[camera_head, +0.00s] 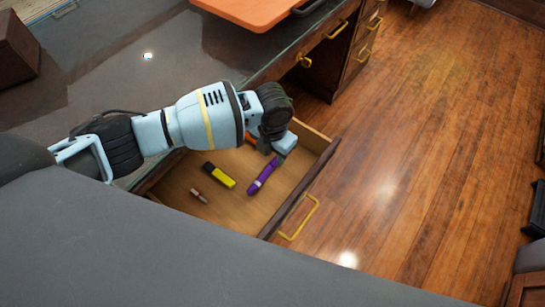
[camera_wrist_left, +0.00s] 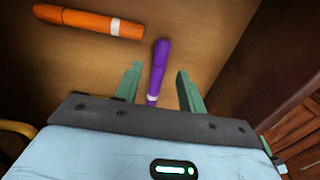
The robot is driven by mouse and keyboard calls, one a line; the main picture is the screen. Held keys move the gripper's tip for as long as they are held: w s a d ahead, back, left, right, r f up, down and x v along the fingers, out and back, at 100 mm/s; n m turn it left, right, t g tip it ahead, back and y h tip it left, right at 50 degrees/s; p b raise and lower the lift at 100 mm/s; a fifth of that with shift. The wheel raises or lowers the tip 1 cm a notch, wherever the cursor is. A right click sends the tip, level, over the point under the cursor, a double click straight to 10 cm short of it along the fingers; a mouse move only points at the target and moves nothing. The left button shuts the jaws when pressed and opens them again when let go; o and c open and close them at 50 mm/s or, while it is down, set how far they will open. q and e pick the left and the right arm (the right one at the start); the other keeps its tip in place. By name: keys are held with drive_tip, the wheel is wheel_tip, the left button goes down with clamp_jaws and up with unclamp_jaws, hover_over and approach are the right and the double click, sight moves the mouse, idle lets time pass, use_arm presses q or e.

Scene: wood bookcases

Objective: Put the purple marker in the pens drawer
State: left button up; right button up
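The purple marker (camera_head: 263,175) with a pale band appears inside the open wooden drawer (camera_head: 275,207), near its front side, below my left gripper (camera_head: 279,157). In the left wrist view the marker (camera_wrist_left: 157,68) lies between the two green fingers of my left gripper (camera_wrist_left: 159,71). The fingers are spread, with gaps on both sides of the marker. A yellow marker (camera_head: 218,175) and a small reddish-brown pen (camera_head: 198,195) lie in the same drawer. My right gripper does not show.
An orange marker (camera_wrist_left: 90,21) lies beside the purple one in the left wrist view. The desk top (camera_head: 110,50) overhangs the drawer's back. An orange board (camera_head: 250,8) is on the desk.

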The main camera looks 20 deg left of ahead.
use_arm(q)
wheel_tip(320, 180, up, 8)
drive_tip(key=shift+p, duration=0.45)
drive_tip(key=shift+r, duration=0.1)
